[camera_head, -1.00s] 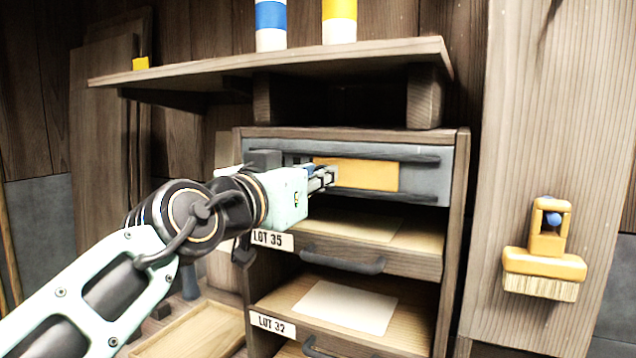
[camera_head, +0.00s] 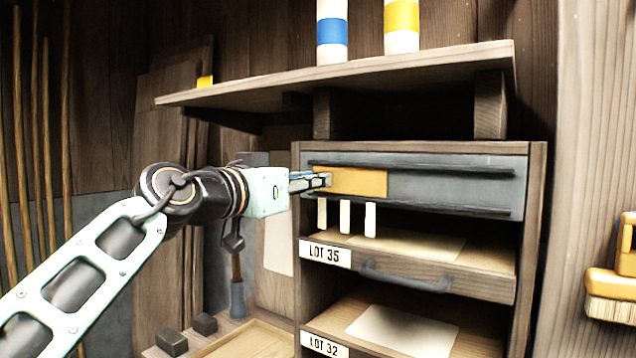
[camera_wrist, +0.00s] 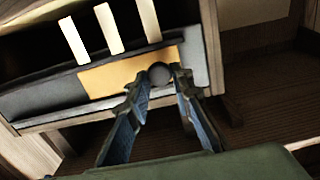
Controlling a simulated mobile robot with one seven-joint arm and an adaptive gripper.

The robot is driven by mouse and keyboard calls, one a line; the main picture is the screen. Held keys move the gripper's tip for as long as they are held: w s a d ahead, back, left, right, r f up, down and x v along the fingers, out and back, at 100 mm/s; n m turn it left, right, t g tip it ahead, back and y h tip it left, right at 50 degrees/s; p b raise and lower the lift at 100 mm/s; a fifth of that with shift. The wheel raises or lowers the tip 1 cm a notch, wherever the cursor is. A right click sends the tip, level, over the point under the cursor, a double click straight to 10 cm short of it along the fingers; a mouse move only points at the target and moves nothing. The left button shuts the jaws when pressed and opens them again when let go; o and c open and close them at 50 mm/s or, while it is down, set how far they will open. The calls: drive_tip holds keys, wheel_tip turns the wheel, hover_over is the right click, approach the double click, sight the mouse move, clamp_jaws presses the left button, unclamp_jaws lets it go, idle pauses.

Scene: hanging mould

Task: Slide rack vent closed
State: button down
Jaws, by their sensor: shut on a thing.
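The rack vent is an orange slide panel (camera_head: 360,182) in a grey front with dark rails (camera_head: 455,185) at the top of the rack. The panel sits toward the left end of the front, with bare grey to its right. My gripper (camera_head: 322,181) is at the panel's left end. Fingers partly hide the knob. Several pale upright bars (camera_head: 345,217) show just under the front's left part.
Below are a LOT 35 drawer (camera_head: 430,262) and a LOT 32 drawer (camera_head: 405,330). A wooden shelf (camera_head: 350,82) overhangs the rack, carrying striped cylinders (camera_head: 332,32). A brush (camera_head: 612,285) hangs at right. A wooden tray (camera_head: 250,342) lies low at left.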

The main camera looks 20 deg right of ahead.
drive_tip(key=shift+w+a+r, duration=0.1)
drive_tip(key=shift+a+r, duration=0.05)
drive_tip(key=shift+a, duration=0.05)
drive_tip(key=c, duration=2.1)
unclamp_jaws()
drive_tip(key=o, duration=0.4)
drive_tip(key=shift+w, duration=0.15)
drive_tip(key=v, duration=1.2)
drive_tip(key=shift+d, duration=0.1)
